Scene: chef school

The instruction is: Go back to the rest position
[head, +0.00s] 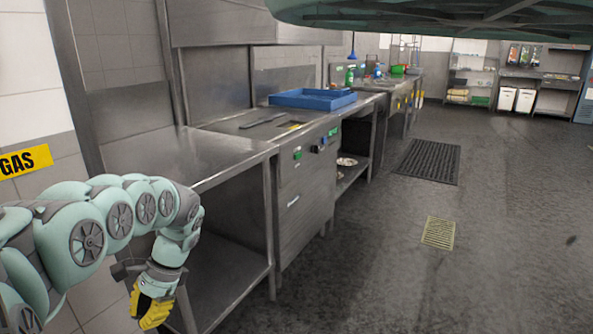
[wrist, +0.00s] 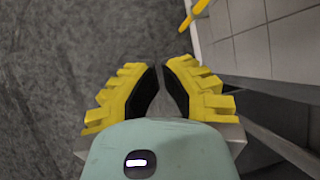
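My arm hangs at the left of the head view, bent downward beside the steel counter. My gripper (head: 152,310) points down at its end, in front of the open lower shelf. In the wrist view my gripper (wrist: 161,72) has yellow ribbed fingers with black inner pads. The fingertips are close together with only a narrow gap, and nothing shows between them. Grey floor lies below them.
A steel counter (head: 165,155) with an open lower shelf (head: 230,280) stands close to my arm. A blue tray (head: 312,98) sits further along. A yellow GAS sign (head: 26,161) is on the left wall. The floor (head: 350,270) at right is mostly clear, with a dark mat (head: 428,161).

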